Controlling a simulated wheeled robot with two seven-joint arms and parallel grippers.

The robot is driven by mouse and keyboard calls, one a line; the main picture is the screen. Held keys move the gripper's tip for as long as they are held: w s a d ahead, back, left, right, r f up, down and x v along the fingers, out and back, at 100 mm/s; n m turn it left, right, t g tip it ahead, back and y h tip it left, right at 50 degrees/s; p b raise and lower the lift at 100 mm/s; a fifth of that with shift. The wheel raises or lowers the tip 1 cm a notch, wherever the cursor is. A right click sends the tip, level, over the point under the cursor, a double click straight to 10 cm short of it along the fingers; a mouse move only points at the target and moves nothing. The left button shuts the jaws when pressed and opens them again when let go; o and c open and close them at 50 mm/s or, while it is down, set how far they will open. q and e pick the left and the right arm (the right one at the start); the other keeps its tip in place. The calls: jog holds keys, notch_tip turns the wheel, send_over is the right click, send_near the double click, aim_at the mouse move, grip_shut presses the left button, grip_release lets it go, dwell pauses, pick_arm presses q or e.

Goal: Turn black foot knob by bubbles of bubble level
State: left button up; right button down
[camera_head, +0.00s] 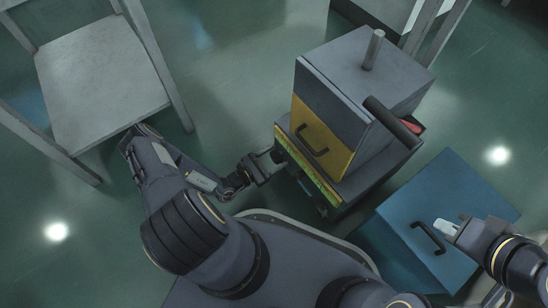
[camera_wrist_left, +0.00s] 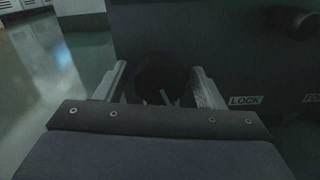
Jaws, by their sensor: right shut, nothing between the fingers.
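The machine (camera_head: 345,95) is a dark grey box with a yellow front panel. A round black knob (camera_wrist_left: 162,78) sits low on its dark side in the left wrist view. My left gripper (camera_head: 268,158) reaches the machine's lower left side in the head view. Its fingers (camera_wrist_left: 162,90) stand spread on either side of the knob in the wrist view, with a small gap at the left finger. My right gripper (camera_head: 447,228) is shut and empty, above the blue box.
A blue box (camera_head: 455,185) with a black handle stands right of the machine. A grey chair (camera_head: 100,75) stands at the upper left. A LOCK label (camera_wrist_left: 245,100) is right of the knob. A yellow-green strip (camera_head: 308,172) runs along the machine's front edge. Green floor between is clear.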

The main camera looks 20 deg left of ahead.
pick_arm(q)
jog(key=c, duration=0.8)
jog(key=m+p, duration=0.2)
jog(key=shift+r+m, duration=0.1)
jog(key=shift+m, duration=0.3)
jog(key=m+p, duration=0.3)
jog(key=m, duration=0.1)
jog(key=shift+m, duration=0.3)
jog(key=m+p, duration=0.2)
jog(key=m, duration=0.2)
jog(key=shift+p, duration=0.4)
jog(key=shift+f+m+p, duration=0.2)
jog(key=shift+m+p, duration=0.5)
jog(key=shift+m, duration=1)
